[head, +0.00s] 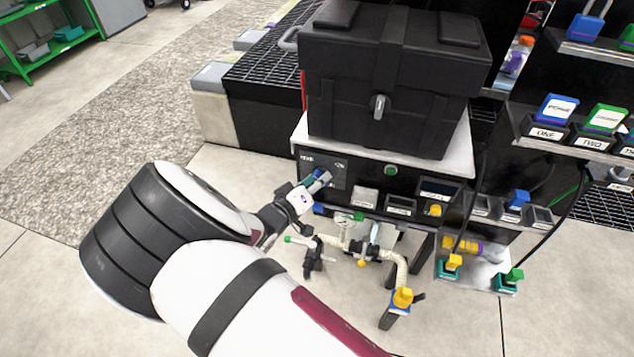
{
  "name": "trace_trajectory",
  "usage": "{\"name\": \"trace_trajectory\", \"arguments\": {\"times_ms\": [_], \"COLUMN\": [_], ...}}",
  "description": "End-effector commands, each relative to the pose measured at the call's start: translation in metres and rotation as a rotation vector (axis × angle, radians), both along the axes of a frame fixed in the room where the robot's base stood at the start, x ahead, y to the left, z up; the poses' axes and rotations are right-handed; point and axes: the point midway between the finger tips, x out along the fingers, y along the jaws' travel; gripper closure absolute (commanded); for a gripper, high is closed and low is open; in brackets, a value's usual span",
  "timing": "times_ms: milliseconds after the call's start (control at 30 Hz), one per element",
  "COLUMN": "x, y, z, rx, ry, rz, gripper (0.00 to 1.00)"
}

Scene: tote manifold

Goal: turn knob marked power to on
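The black control panel (370,178) is on the front of a white-topped stand. Its left part carries small white markings (307,159), too small to read surely. My gripper (321,178) is at this left part of the panel, reaching in from the lower left. Its fingertips overlap the panel there in the picture. I cannot pick out the power knob; the gripper may be covering it. Whether the fingers touch or grip anything is too small to tell. A green round button (390,171) is to the right of the gripper.
A large black case (385,110) stands on the white top (460,150), above the panel. Below are pipes with a yellow-tipped fitting (403,298) and green-handled valves (300,240). Racks with labelled blocks (556,112) stand at right. The floor at left is open.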

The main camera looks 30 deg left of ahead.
Motion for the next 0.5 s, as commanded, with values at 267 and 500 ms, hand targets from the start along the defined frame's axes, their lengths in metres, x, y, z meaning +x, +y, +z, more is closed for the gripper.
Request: {"name": "trace_trajectory", "arguments": {"times_ms": [267, 500], "x": [0.0003, 0.001], "y": [-0.0004, -0.001], "z": [0.0001, 0.0], "rx": [0.0, 0.006], "ry": [-0.001, 0.001], "rz": [-0.001, -0.002], "gripper": [1.0, 1.0]}}
